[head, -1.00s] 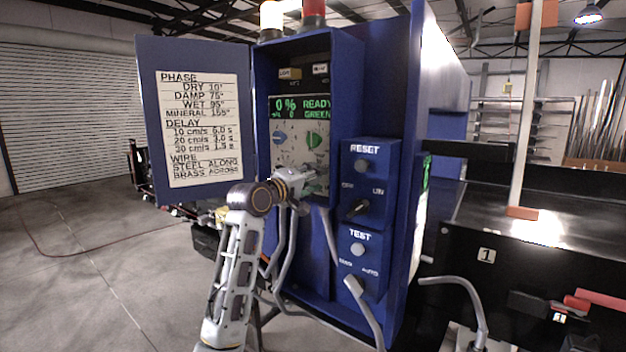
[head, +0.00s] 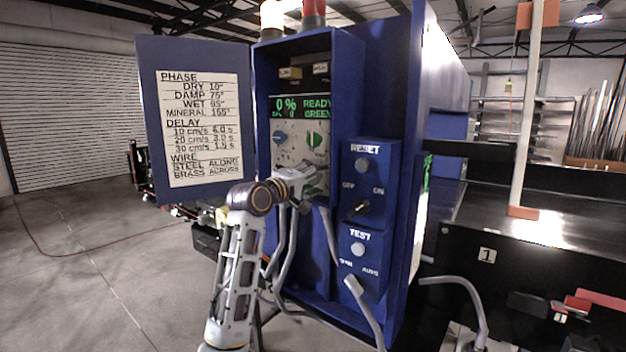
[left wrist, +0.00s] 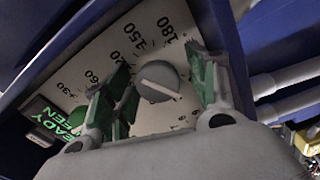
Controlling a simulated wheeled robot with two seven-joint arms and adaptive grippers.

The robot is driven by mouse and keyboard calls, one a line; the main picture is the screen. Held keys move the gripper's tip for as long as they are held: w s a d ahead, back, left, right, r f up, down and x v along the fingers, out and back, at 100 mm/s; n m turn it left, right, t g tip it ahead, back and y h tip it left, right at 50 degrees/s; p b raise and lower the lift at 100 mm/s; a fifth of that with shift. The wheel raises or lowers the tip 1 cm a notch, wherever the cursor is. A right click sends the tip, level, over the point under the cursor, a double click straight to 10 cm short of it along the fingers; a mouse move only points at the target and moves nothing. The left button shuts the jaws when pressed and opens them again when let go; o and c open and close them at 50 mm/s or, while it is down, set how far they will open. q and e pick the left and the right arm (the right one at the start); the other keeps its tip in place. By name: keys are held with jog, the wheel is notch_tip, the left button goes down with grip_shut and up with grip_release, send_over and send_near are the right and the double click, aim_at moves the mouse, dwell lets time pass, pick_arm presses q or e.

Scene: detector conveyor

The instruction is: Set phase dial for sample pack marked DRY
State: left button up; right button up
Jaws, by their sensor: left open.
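The open blue cabinet holds a control panel (head: 290,152) with a screen reading 0 % and READY GREEN. In the left wrist view a round grey dial knob (left wrist: 158,78) with a white bar sits on a white plate with a degree scale; numbers such as 60, 150 and 180 show. My left gripper (head: 322,172) is at the lower part of the panel. In the left wrist view its open green-padded fingers (left wrist: 165,90) stand on either side of the knob; contact cannot be told. The chart (head: 202,128) on the door lists PHASE, DRY 10°. My right gripper is not in view.
The RESET box (head: 367,185) and TEST box (head: 362,262) stick out at the right. The cabinet door (head: 150,120) stands open at the left.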

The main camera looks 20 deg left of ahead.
pick_arm(q)
jog(key=shift+s, duration=0.15)
jog(key=v, duration=1.1)
jog(key=shift+s+a, duration=0.15)
jog(key=shift+s, duration=0.25)
dwell(0.6)
